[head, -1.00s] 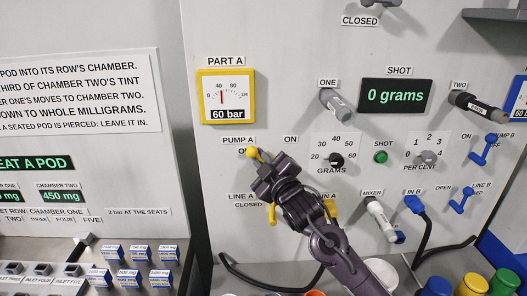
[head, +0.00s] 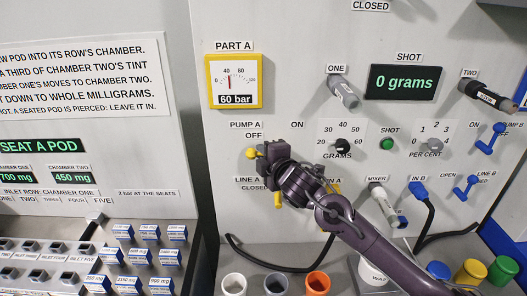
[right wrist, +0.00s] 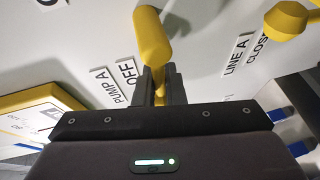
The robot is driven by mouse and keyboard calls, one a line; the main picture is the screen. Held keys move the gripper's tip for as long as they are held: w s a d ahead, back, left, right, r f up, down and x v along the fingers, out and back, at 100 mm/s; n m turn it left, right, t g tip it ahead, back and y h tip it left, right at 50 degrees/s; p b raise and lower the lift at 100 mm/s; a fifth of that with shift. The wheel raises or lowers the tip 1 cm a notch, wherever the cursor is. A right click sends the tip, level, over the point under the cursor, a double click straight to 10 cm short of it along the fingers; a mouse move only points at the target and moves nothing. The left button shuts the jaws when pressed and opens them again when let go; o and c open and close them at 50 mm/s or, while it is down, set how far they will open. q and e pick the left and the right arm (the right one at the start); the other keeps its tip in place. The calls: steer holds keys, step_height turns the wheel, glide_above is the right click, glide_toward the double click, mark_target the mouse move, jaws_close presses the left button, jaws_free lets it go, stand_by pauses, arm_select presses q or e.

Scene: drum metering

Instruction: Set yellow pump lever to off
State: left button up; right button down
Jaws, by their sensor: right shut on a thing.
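The yellow pump lever (head: 251,153) is on the white panel, its knob just below the OFF label (head: 253,136), with the ON label further right. In the right wrist view the lever (right wrist: 152,40) stands up between my fingers, beside the PUMP A and OFF labels. My right gripper (head: 264,153) is shut on the lever, and its fingers also show in the right wrist view (right wrist: 160,86). The gripper hides the lever's pivot in the head view. My left gripper is in neither current view.
Just below the gripper is a yellow line A handle (head: 278,200), also in the right wrist view (right wrist: 288,18). My right arm partly hides another yellow handle. A yellow-framed gauge (head: 233,81) reading 60 bar is above. Cups (head: 312,284) stand below the panel.

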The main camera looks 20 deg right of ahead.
steer(key=shift+a+f, duration=0.1)
steer(key=shift+f, duration=0.15)
steer(key=c, duration=1.5)
jaws_free()
steer(key=shift+r, duration=0.1)
steer(key=a+b+v, duration=0.1)
steer(key=b+v, duration=0.1)
steer(key=v, duration=0.5)
steer(key=shift+s+d, duration=0.45)
steer(key=shift+d, duration=0.05)
